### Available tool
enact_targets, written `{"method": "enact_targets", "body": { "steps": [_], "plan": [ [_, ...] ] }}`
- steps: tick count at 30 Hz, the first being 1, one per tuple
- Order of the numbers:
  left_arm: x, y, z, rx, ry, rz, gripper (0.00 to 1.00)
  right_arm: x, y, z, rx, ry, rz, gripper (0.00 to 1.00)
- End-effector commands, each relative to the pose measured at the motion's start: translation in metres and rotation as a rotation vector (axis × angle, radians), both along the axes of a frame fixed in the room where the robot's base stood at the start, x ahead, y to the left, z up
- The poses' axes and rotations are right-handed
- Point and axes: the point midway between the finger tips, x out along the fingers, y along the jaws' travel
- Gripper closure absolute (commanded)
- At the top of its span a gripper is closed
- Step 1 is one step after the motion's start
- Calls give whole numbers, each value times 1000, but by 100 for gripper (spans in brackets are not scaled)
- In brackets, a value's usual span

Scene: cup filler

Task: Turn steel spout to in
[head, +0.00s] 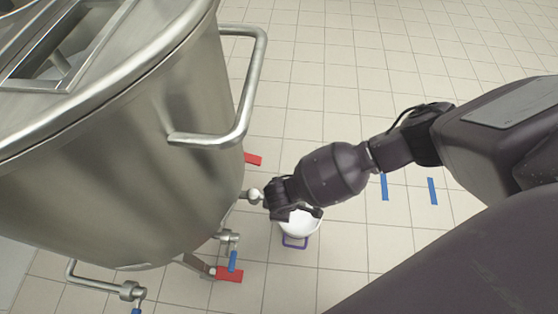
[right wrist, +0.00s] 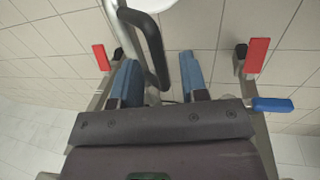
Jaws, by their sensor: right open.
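The steel spout shows in the right wrist view as a curved pale tube (right wrist: 121,30) with a dark bar-like grip (right wrist: 151,45) beside it. In the head view a steel fitting (head: 254,194) juts from the vat's side, and my right gripper (head: 293,212) covers what lies beyond it. My right gripper (right wrist: 161,75) is open, with its blue fingers on either side of the dark grip. My left gripper is not in view.
The large steel vat (head: 140,150) with a bent handle (head: 246,110) fills the left. A white bucket (head: 298,226) stands on the floor below my right gripper. Red-ended feet (head: 229,274) and a blue valve lever (head: 233,261) are near the vat's base. The tiled floor at right is mostly clear.

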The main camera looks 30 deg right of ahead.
Motion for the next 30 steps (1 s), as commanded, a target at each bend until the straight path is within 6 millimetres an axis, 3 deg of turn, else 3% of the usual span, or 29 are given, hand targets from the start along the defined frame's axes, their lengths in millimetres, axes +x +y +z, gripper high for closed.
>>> {"method": "enact_targets", "body": {
  "steps": [12,20,30],
  "plan": [
    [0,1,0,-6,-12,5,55,2,-1,-6,0,-2,-1,60],
    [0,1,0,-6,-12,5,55,2,-1,-6,0,-1,-1,100],
    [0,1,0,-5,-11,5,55,2,-3,-5,0,-2,-1,100]
  ]
}}
